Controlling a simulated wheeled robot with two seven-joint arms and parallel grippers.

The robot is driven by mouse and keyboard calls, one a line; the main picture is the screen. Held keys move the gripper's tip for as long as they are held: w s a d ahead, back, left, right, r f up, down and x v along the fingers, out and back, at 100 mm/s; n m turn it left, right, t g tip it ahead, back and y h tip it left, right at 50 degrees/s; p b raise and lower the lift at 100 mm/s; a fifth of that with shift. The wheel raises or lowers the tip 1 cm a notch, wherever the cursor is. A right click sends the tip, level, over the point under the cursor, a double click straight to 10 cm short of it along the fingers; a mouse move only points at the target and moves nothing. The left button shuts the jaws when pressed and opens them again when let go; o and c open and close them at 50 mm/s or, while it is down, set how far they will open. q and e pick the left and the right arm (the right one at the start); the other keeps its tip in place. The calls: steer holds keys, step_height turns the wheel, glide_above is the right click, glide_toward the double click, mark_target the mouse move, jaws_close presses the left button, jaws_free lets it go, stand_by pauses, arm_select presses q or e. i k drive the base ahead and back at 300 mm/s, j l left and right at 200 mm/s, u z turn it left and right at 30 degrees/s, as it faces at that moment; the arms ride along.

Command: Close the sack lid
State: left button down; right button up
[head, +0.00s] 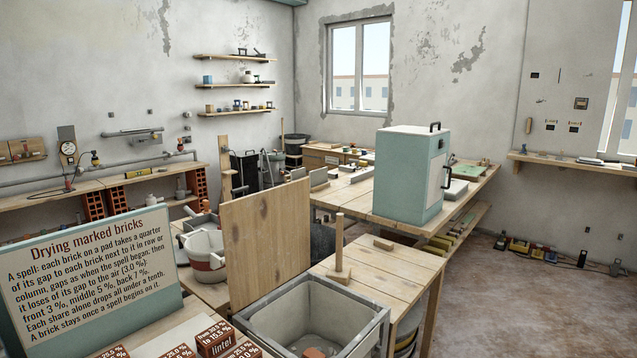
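A square wooden panel (268,232), which looks like the lid, stands upright at the back left edge of an open grey bin (376,333). The bin's top is uncovered and its inside shows, with a small reddish piece (313,352) low at the front. I cannot tell any sack inside it. The hinge line is not clear at this size. Neither of my grippers is in view.
A sign board (90,270) and several labelled red bricks (215,338) are at the front left. A wooden table (400,262) with an upright post (339,240) adjoins the bin. A pale green cabinet (405,175) stands behind.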

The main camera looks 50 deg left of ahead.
mark_target(265, 234)
steer(key=i+u, duration=0.1)
steer(key=i, duration=0.45)
steer(key=i+l+u, duration=0.1)
steer(key=i, duration=0.4)
